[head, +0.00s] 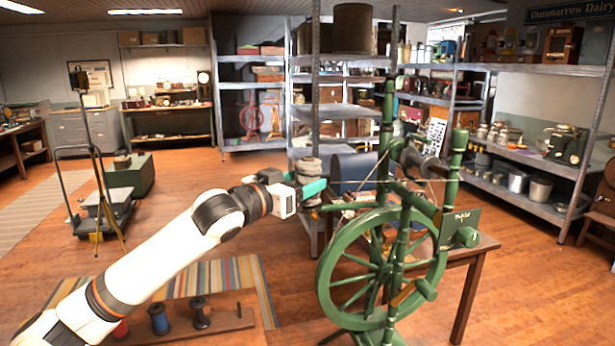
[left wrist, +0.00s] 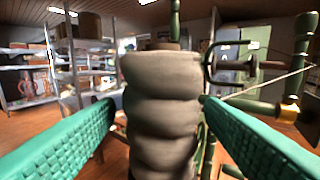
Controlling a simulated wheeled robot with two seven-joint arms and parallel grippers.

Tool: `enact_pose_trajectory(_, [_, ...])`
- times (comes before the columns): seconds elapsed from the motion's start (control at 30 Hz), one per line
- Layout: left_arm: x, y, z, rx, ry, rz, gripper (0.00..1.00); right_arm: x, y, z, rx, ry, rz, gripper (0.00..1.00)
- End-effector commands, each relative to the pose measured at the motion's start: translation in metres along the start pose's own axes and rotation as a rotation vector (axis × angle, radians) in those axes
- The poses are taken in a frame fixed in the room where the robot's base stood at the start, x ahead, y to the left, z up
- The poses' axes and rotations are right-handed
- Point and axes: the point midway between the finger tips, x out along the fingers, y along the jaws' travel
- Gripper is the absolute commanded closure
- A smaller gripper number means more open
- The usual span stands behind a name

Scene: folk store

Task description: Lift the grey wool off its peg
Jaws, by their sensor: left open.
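The grey wool (left wrist: 162,105) is a thick, lumpy grey-brown roll. It stands upright in the middle of the left wrist view, with a darker brown top end (left wrist: 163,46) showing above it. In the head view the wool (head: 308,165) shows just beyond my left gripper (head: 314,189), beside the green spinning wheel (head: 385,255). My left gripper is open, with one teal padded finger on each side of the wool in the left wrist view (left wrist: 160,125). I cannot tell whether the fingers touch it. The peg under the wool is hidden. My right gripper is not in view.
The green spinning wheel stands close on the right, with a thread (left wrist: 265,84) running near the wool. A wooden table (head: 485,246) is behind it. A wooden rack (head: 235,321) with red, blue and dark spools is low at front left.

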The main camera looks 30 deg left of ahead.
Motion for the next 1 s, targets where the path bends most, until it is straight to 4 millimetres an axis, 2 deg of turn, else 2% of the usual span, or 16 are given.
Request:
enact_pose_trajectory(0.03, [0.009,-0.001,0.009,-0.006,-0.002,-0.001,0.37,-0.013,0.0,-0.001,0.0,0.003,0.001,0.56])
enact_pose_trajectory(0.2, [0.032,-0.001,0.007,-0.004,-0.002,-0.001,0.37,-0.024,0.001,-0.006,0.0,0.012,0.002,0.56])
enact_pose_trajectory(0.5, [0.038,-0.001,0.003,0.0,0.0,-0.001,0.37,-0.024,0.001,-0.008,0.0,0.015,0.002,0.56])
enact_pose_trajectory(0.57, [0.038,-0.001,0.003,0.0,0.0,-0.001,0.43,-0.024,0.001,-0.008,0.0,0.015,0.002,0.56])
enact_pose_trajectory(0.8, [0.037,-0.001,0.003,0.0,0.0,0.0,0.82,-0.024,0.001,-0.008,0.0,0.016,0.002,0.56])
enact_pose_trajectory(1.0, [0.037,-0.001,0.003,0.0,0.0,0.0,0.82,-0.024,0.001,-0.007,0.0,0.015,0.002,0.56])
